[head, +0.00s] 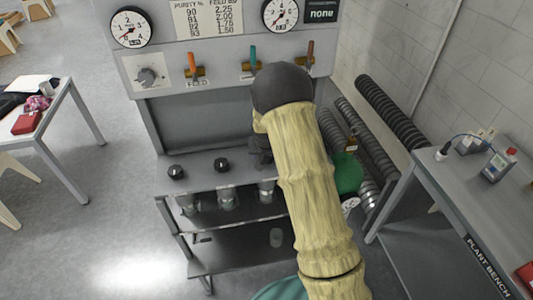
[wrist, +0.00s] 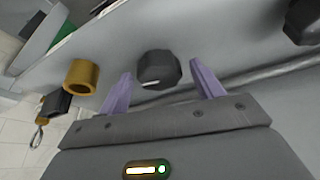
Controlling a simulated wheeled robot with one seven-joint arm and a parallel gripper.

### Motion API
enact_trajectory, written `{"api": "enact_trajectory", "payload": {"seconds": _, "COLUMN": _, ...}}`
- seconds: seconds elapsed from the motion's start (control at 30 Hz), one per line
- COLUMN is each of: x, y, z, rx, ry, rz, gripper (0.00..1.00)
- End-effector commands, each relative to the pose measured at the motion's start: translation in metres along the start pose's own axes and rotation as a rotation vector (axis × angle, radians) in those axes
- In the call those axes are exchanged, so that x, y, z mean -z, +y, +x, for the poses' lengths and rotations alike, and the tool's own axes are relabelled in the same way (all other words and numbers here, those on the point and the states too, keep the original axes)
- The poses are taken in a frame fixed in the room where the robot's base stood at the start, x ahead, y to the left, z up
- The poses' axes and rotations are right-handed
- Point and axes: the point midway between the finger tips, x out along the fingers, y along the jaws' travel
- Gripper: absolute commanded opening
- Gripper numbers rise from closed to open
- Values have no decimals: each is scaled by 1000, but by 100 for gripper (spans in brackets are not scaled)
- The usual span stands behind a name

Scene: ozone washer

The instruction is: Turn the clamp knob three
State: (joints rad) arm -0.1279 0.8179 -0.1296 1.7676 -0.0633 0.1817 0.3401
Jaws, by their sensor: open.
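In the wrist view a black faceted knob (wrist: 158,70) with a white pointer line sits on the grey panel. My gripper (wrist: 160,80) is open, with one purple finger on each side of this knob and a visible gap to each. Whether the fingertips reach down beside it I cannot tell. A second black knob (wrist: 304,20) is at the top right. In the head view two black clamp knobs, a left one (head: 177,172) and a middle one (head: 221,163), show on the ledge. My arm hides the ledge further right, and no number on the knobs is readable.
A brass ring (wrist: 82,76) is left of the knob. In the head view glass jars (head: 227,198) stand below the ledge, and valve levers (head: 193,65) and gauges (head: 130,27) are above. A bench (head: 441,165) stands right, a table (head: 50,140) left.

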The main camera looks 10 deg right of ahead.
Motion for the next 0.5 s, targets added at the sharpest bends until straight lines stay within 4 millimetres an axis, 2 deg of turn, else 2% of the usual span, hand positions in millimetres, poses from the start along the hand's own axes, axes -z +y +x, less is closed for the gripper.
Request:
{"api": "enact_trajectory", "payload": {"seconds": 0.17, "x": 0, "y": 0, "z": 0, "rx": 0, "ry": 0, "rz": 0, "gripper": 66}}
{"api": "enact_trajectory", "payload": {"seconds": 0.27, "x": 0, "y": 0, "z": 0, "rx": 0, "ry": 0, "rz": 1, "gripper": 50}}
{"api": "enact_trajectory", "payload": {"seconds": 0.4, "x": 0, "y": 0, "z": 0, "rx": 0, "ry": 0, "rz": 1, "gripper": 23}}
{"api": "enact_trajectory", "payload": {"seconds": 0.5, "x": 0, "y": 0, "z": 0, "rx": 0, "ry": 0, "rz": 1, "gripper": 21}}
